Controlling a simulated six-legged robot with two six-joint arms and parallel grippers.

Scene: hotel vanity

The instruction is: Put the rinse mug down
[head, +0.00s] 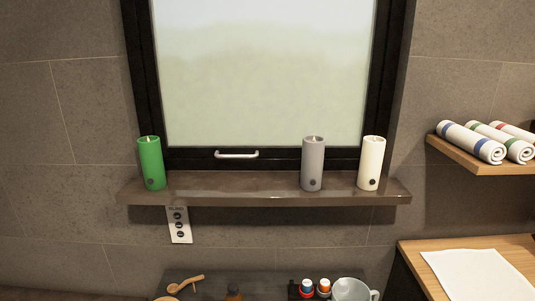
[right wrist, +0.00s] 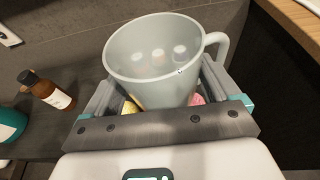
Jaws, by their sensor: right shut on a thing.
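The rinse mug (right wrist: 155,75) is pale grey with a handle on its right side. It fills the middle of the right wrist view, its open rim facing up and slightly tilted in the picture. My right gripper (right wrist: 160,92) is shut on it, one finger on each side of its body. The mug (head: 351,289) also shows at the bottom edge of the head view, its lower part cut off. I cannot tell whether its base touches the surface below. My left gripper is not in view.
A dark counter (head: 262,278) holds a brown bottle (right wrist: 47,88), a wooden brush-like item (head: 187,284) and red- and orange-topped items (head: 324,287). Yellow and pink things (right wrist: 197,99) show partly behind my gripper. A wooden surface (head: 430,262) with white paper stands at right.

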